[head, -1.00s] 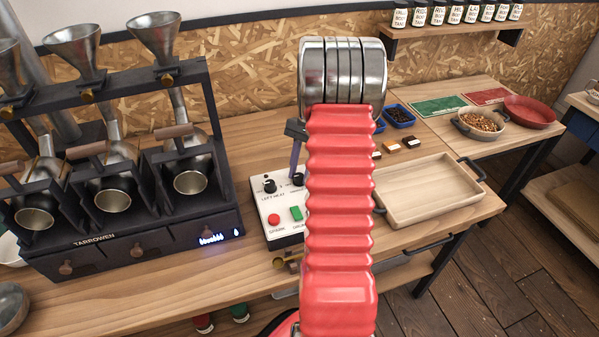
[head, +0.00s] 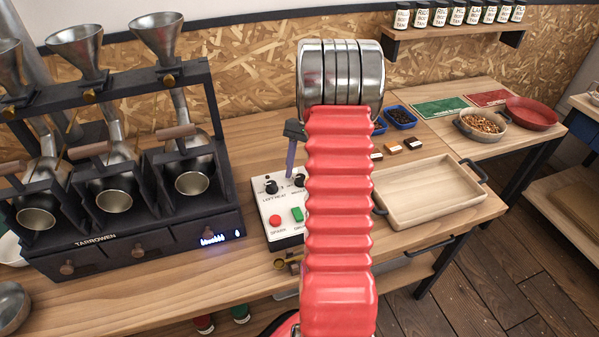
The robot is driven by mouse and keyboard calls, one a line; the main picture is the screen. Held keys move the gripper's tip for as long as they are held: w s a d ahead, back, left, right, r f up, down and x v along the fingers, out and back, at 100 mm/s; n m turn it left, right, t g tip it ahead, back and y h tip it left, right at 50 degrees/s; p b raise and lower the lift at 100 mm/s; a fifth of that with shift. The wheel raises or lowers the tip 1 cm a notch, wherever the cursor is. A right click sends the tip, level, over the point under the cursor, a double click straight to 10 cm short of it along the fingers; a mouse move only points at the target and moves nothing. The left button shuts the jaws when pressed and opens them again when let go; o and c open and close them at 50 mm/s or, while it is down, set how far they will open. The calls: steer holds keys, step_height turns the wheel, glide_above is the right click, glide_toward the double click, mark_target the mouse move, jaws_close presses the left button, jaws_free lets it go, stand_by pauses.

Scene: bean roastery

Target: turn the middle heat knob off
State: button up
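The white control box (head: 271,205) stands on the wooden bench. Its black left heat knob (head: 270,186) shows fully. The right part of the box is hidden behind my arm. One purple-grey finger of my gripper (head: 291,158) points down just above and beside the middle knob. The other finger is hidden, so I cannot tell whether the gripper is open or touches the knob.
The red button (head: 275,220) and green switch (head: 297,214) sit at the box's front. The dark roaster (head: 140,235) stands to the left. An empty wooden tray (head: 425,195) lies right of my arm. Bare bench lies behind the box.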

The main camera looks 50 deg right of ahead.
steer(key=shift+r, duration=0.1)
steer(key=v, duration=1.3)
steer(key=shift+d+r, duration=0.15)
steer(key=shift+w, duration=0.1)
stand_by(0.3)
step_height(320, 180, down, 4)
steer(key=a+n+h, duration=0.1)
steer(key=a+n, duration=0.1)
steer(key=s+a+r+n+t+h, duration=0.1)
steer(key=s+a+r+n+t, duration=0.1)
steer(key=a, duration=1)
steer(key=s+a+r+n+t+h, duration=0.1)
steer(key=s+a+r+n, duration=0.3)
steer(key=a, duration=0.9)
steer(key=s+a+r+n+t+h, duration=0.1)
steer(key=s+a+r+n+t, duration=0.2)
steer(key=a, duration=1)
steer(key=shift+s+a+r+n+t, duration=0.2)
steer(key=shift+s+r+n+t, duration=0.2)
steer(key=shift+s+n, duration=1.45)
